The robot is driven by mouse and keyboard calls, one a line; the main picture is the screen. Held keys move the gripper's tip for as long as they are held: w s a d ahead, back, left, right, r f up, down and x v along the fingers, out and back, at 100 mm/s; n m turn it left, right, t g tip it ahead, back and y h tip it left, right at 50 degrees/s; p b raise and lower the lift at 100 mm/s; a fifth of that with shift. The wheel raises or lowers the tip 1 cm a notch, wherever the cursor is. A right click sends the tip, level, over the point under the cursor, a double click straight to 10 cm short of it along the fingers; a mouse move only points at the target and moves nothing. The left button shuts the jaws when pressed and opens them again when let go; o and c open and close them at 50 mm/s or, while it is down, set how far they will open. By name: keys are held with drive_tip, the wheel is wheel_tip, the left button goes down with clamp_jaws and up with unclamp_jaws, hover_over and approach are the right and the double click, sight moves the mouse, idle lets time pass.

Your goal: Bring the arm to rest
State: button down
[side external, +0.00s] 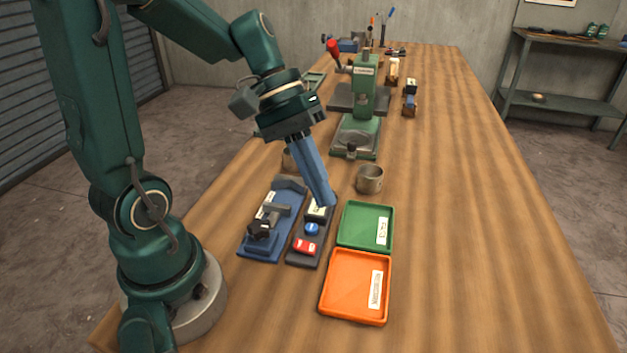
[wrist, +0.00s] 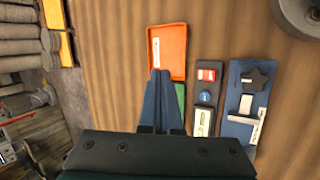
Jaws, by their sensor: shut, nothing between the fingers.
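My gripper (side external: 329,199) has long blue fingers and hangs tilted over the bench, above the gap between the dark button panel and the green tray. The fingers are shut with nothing between them. In the wrist view, the fingertips of my gripper (wrist: 160,72) lie close together in front of the orange tray (wrist: 182,48). My green arm stands at the left of the side view and reaches over the bench. No task object is in my grip.
On the wooden bench (side external: 450,200) are a green tray (side external: 360,210), an orange tray (side external: 340,262), a dark button panel (side external: 296,258), a blue fixture (side external: 285,222), a metal cup (side external: 369,179) and a green press (side external: 363,95). The right side of the bench is clear.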

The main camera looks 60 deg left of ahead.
drive_tip(key=s+r+m+t+y, duration=0.2)
drive_tip(key=s+m+t+y, duration=0.1)
drive_tip(key=s+m+y, duration=0.3)
drive_tip(key=shift+s+a+m+t, duration=0.2)
drive_tip(key=shift+a+m+t, duration=0.1)
drive_tip(key=shift+m+t, duration=0.1)
